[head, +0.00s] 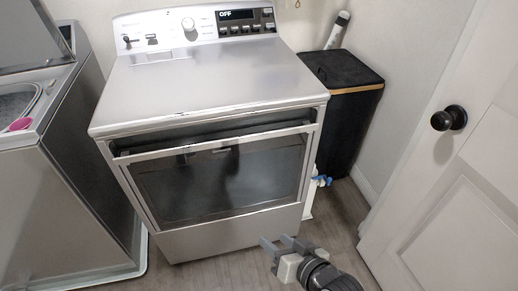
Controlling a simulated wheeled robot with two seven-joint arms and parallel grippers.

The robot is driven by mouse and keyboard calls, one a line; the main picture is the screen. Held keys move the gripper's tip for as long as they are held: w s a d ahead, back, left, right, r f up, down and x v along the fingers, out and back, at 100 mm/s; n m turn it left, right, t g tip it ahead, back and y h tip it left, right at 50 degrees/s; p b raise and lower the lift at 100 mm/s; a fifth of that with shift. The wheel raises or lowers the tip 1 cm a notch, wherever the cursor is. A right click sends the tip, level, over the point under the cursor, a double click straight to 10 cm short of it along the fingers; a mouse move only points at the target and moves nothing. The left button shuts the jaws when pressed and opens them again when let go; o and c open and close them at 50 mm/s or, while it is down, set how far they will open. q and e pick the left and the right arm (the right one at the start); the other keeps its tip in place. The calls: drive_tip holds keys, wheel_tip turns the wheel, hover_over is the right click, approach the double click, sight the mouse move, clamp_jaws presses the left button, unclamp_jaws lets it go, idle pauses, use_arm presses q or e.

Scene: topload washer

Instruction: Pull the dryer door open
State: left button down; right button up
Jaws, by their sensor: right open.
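The silver dryer (205,85) stands in the middle of the head view, its display reading OFF. Its door (220,180) is a wide dark glass panel in a silver frame on the front. A dark gap shows above the door's top edge, and the door looks tilted a little outward at the top. My right gripper (276,241) is low in front of the dryer, near its lower right corner. Its two grey fingers are apart with nothing between them, and it looks clear of the door. My left gripper is not in view.
A topload washer (60,150) with its lid up stands at the left, a pink item (20,124) on its rim. A black bin (345,110) is right of the dryer. A white door (455,210) with a black knob (449,118) bounds the right. Some floor is free in front.

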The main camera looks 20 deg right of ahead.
drive_tip(key=w+a+r+m+t+y+b, duration=0.1)
drive_tip(key=w+m+t+y+b, duration=0.2)
drive_tip(key=w+m, duration=0.5)
drive_tip(key=m+t+b, duration=0.2)
drive_tip(key=m+b, duration=0.1)
drive_tip(key=m, duration=0.1)
approach(222, 144)
drive_tip(key=b+x, duration=0.2)
drive_tip(key=x, duration=0.5)
drive_tip(key=shift+a, duration=0.1)
drive_tip(key=shift+w+a, duration=0.15)
drive_tip(key=shift+w, duration=0.3)
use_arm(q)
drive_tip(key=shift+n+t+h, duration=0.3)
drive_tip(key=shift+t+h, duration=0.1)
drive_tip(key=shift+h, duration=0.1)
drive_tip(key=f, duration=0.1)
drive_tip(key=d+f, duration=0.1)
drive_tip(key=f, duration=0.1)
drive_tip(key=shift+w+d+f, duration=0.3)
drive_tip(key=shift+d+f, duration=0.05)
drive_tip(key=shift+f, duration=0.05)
use_arm(e)
drive_tip(key=shift+h, duration=0.3)
clamp_jaws()
